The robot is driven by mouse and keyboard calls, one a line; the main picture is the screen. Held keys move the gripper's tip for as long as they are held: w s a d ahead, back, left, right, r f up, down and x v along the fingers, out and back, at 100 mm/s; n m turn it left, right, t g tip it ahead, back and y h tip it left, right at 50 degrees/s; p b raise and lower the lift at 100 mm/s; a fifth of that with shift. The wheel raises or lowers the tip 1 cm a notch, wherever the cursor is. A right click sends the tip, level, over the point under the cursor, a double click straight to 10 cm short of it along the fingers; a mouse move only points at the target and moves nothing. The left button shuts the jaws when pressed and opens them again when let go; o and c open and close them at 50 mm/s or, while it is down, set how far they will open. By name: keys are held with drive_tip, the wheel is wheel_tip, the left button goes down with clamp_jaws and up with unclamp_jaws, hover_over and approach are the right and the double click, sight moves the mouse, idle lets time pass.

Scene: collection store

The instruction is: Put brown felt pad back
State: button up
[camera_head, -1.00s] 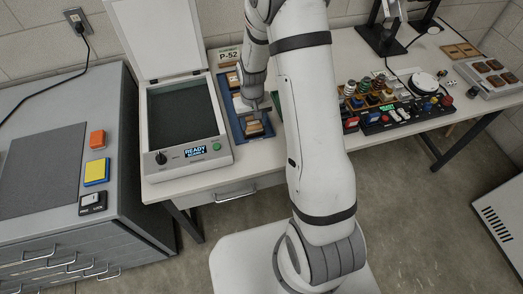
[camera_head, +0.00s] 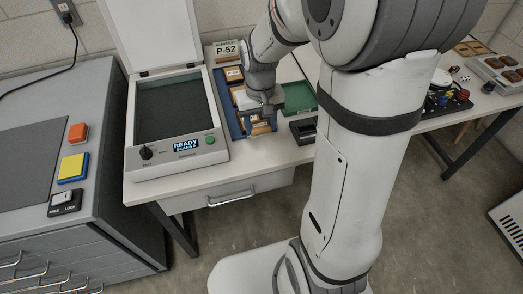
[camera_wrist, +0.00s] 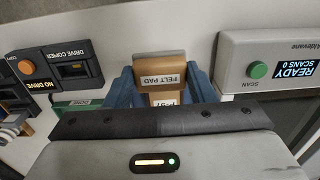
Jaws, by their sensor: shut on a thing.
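The brown felt pad (camera_wrist: 158,76), a tan-brown block with a "FELT PAD" label, is in the middle of the wrist view, with blue shapes on both sides. My gripper (camera_head: 262,106) is low over the blue tray (camera_head: 230,121) and is shut on the pad. In the head view, tan and brown pieces show under and beside the gripper, partly hidden by it. A second small labelled brown piece (camera_wrist: 164,99) shows just below the pad in the wrist view. I cannot tell whether the pad touches the tray floor.
The scanner (camera_head: 178,150) with its raised lid stands left of the tray, reading READY. A "P-52" sign (camera_head: 228,48) is behind the tray. A green tray (camera_head: 297,98) and a dark device (camera_head: 303,130), the drive copier (camera_wrist: 75,66) in the wrist view, are right of it.

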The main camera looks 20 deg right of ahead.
wheel_tip(320, 180, down, 8)
drive_tip(key=shift+f+b, duration=0.1)
drive_tip(key=shift+b, duration=0.3)
drive_tip(key=shift+f, duration=0.1)
drive_tip(key=o, duration=0.9)
drive_tip(key=shift+o, duration=0.2)
